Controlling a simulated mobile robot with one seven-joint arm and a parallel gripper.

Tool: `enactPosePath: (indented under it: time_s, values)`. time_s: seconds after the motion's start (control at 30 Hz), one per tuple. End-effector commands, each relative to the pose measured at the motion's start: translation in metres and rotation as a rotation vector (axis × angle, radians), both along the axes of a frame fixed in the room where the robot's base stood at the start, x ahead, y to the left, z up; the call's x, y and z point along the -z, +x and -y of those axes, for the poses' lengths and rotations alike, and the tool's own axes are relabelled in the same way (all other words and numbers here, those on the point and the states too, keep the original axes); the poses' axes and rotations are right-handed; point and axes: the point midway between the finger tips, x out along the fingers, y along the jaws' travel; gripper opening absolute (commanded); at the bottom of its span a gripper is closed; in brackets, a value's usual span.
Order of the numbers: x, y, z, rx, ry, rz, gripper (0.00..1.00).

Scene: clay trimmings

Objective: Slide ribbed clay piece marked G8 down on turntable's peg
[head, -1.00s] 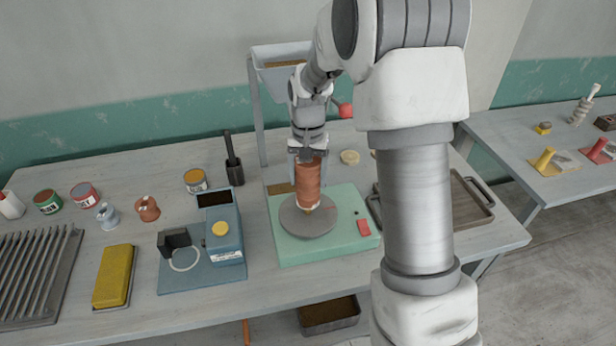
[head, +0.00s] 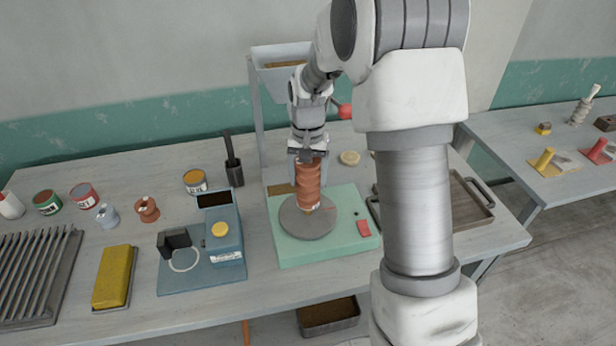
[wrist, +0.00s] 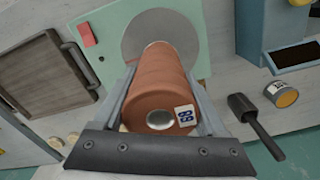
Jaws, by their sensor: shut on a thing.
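The ribbed reddish-brown clay piece (head: 309,184) is held upright, slightly tilted, in my gripper (head: 307,164) over the grey turntable disc (head: 306,228). My gripper is shut on its upper part, one finger on each side. In the wrist view the piece (wrist: 158,88) points away toward the disc (wrist: 188,42), its end with a round hole facing the camera. The peg is hidden behind the piece. I cannot tell whether the lower end is around the peg.
The disc sits on a pale green base (head: 349,248) with a red switch (head: 363,228).

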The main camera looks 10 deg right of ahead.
Motion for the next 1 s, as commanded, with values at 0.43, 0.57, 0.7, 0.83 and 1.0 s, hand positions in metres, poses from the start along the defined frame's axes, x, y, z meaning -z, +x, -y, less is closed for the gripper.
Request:
enactPosePath:
  time_s: [0.43, 0.57, 0.7, 0.83, 1.0]
  values:
    - [-0.001, 0.001, 0.000, 0.000, 0.000, 0.002, 0.00]
    - [0.000, 0.001, 0.000, 0.000, 0.000, 0.002, 0.00]
    - [0.003, 0.001, 0.000, 0.000, 0.000, 0.002, 0.00]
    - [0.007, 0.001, 0.000, 0.000, 0.000, 0.002, 0.00]
    - [0.011, 0.001, 0.000, 0.000, 0.000, 0.002, 0.00]
